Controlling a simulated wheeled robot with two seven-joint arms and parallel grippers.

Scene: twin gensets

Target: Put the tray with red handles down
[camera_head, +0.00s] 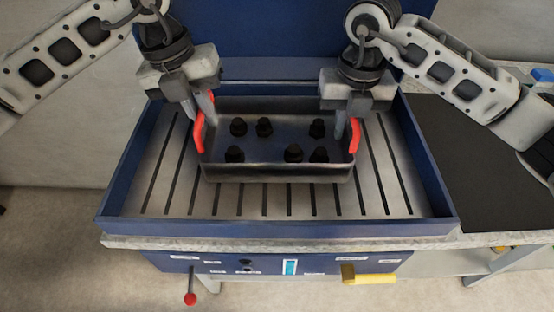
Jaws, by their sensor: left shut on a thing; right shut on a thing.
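The dark grey tray (275,172) has a red handle at each short end and several black knobbed parts (264,127) inside it. It is over the slatted metal bed of a blue-walled basin (277,228); I cannot tell whether it touches the slats. My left gripper (203,112) is shut on the left red handle (198,135). My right gripper (347,122) is shut on the right red handle (355,136). The tray looks level. Its underside is hidden.
Slats (150,185) are bare left, right and in front of the tray. A blue panel (270,40) rises behind. A black mat (470,165) lies to the right. The front has a red-knobbed lever (190,298) and a yellow handle (370,279).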

